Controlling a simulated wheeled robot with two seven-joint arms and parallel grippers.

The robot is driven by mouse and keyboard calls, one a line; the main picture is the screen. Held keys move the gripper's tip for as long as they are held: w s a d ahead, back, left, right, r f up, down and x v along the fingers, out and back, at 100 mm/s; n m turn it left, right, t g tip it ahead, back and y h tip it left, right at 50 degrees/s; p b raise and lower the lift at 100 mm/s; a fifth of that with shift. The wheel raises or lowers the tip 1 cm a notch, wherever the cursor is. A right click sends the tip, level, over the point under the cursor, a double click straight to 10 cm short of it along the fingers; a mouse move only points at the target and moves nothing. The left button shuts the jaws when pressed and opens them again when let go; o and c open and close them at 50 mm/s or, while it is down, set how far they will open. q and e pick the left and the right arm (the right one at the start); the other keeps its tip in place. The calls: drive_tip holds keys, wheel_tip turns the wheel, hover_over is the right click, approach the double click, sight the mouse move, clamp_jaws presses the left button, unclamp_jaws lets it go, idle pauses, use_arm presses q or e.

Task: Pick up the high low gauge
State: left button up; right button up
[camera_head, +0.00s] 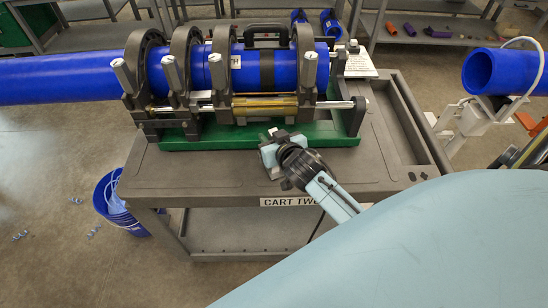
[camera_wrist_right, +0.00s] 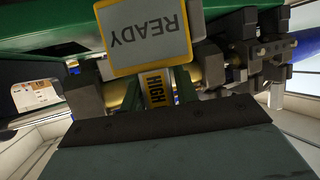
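A small part with a yellow label reading HIGH (camera_wrist_right: 156,88) is in the middle of the right wrist view, and I take it to be the high low gauge. A grey plate with a yellow edge reading READY (camera_wrist_right: 146,38) is just above it; I cannot tell whether the two are joined. My right gripper (camera_head: 270,147) is at the front edge of the green machine base, above the cart top. Dark blocks flank the HIGH label closely, but whether the fingers touch it is unclear. The gauge is not clearly visible in the head view. My left gripper is not in view.
The fusion machine (camera_head: 188,70) clamps a long blue pipe (camera_head: 60,80) on the green base (camera_head: 335,134). The cart (camera_head: 200,172) has bare top left and right of my gripper. A blue bucket (camera_head: 108,200) stands at left. Another blue pipe (camera_head: 490,72) is at right.

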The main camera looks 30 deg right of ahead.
clamp_jaws()
